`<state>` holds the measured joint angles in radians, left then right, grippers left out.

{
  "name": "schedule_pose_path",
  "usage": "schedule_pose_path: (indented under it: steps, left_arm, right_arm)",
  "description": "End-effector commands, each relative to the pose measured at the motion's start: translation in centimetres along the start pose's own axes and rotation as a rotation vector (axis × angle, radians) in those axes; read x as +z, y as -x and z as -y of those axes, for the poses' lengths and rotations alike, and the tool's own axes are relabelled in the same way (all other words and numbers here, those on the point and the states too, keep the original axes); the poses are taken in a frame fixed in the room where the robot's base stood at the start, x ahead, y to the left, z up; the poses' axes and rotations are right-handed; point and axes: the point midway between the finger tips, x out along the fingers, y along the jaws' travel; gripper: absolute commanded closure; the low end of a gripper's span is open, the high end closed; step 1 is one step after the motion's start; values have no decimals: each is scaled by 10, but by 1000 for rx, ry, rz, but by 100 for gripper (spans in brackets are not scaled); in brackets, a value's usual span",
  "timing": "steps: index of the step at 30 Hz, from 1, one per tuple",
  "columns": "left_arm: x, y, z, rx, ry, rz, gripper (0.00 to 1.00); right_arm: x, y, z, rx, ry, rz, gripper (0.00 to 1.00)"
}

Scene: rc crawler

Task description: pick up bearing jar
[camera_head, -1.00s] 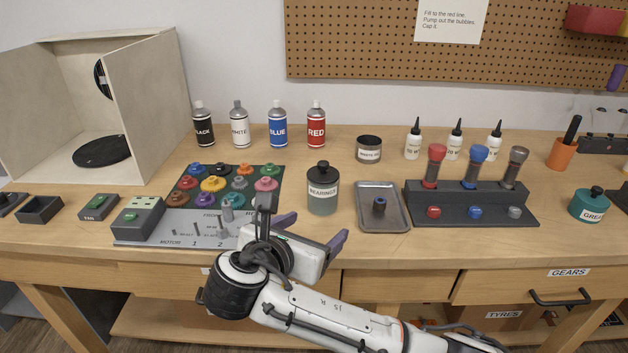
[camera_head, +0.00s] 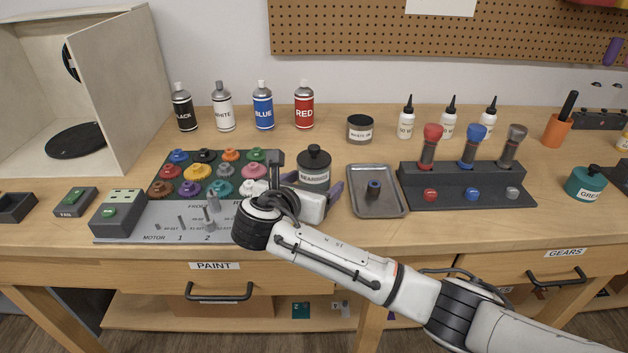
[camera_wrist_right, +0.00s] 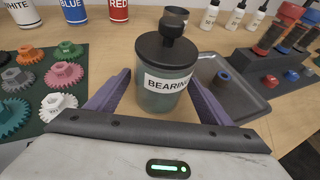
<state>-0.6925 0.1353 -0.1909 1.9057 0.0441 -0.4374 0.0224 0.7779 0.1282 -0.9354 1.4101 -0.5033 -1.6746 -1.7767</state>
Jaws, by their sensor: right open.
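The bearing jar (camera_head: 314,166) is a greenish glass jar with a black knobbed lid and a white label. It stands upright on the bench between the gear board and the metal tray. My right gripper (camera_head: 309,187) is at the jar's front. In the right wrist view, the jar (camera_wrist_right: 164,88) stands between the two purple fingers of the right gripper (camera_wrist_right: 160,95). The fingers are spread, one on each side, with no clear grip on it. In the head view the gripper body hides the jar's lower part. My left gripper is not in view.
A metal tray (camera_head: 358,209) with a small dark and blue part lies right of the jar. The gear board (camera_head: 157,187) with several coloured gears is on the left.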

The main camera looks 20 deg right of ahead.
Motion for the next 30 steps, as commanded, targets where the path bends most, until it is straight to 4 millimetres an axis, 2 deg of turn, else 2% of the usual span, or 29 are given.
schedule_pose_path:
  steps: [9, 18, 26, 30]
  left_arm:
    - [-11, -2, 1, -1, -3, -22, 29]
    - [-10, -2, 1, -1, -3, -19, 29]
    - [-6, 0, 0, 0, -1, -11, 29]
    - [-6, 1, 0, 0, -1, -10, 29]
  right_arm:
    - [0, -6, 0, 2, -1, -1, 28]
    - [0, -5, 0, 2, -1, -1, 77]
    - [5, -4, -1, 3, -4, 2, 77]
    - [22, 3, -1, 4, -6, 3, 77]
